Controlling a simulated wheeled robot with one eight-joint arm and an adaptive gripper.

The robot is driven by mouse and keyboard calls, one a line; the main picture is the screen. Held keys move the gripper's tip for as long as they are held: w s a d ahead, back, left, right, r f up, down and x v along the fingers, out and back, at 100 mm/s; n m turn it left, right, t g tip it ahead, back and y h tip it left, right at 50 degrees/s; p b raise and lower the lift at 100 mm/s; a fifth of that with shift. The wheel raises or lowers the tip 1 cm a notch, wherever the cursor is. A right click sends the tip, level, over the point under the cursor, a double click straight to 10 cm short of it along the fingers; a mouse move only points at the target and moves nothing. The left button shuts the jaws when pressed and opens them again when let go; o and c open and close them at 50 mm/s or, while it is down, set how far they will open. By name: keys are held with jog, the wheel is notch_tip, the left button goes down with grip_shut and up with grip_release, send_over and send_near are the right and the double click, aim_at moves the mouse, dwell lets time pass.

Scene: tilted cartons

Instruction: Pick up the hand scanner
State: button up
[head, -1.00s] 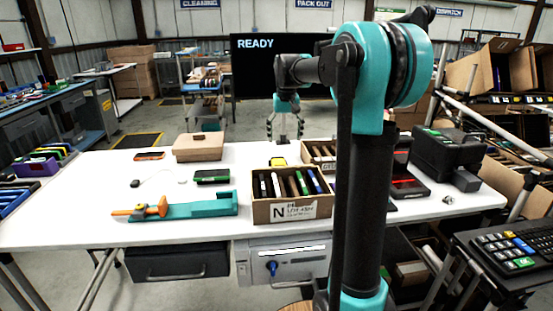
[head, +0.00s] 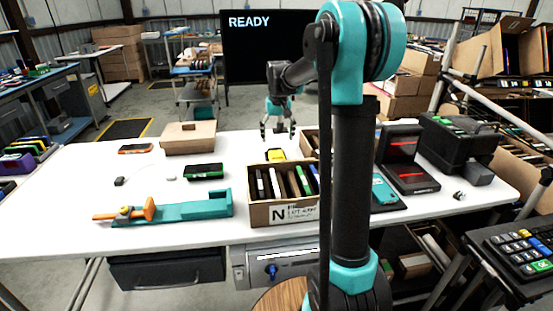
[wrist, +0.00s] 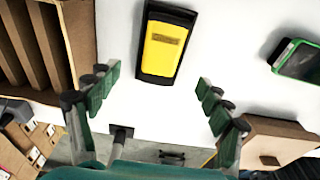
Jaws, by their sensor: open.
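A yellow-faced black handheld device, which looks like the hand scanner (wrist: 166,42), lies flat on the white table. In the head view it is the small yellow thing (head: 275,155) behind the open carton marked N. My gripper (wrist: 156,84) is open and empty. In the wrist view its green fingers stand wide apart, and the device lies ahead of the gap between them, touching neither. In the head view my gripper (head: 278,132) hangs above and just behind the device.
The carton marked N (head: 283,213) holds several upright devices. A second carton (head: 308,146) stands right of the yellow device. A green-edged device (head: 203,171), a closed brown box (head: 188,138) and a teal fixture (head: 190,210) are to the left. My arm hides some table.

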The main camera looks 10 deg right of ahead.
aim_at(277, 154)
jog(key=f, duration=0.5)
jog(key=w+f, duration=0.1)
jog(key=f, duration=0.2)
jog(key=shift+a+f, duration=0.1)
jog(key=c, duration=1.1)
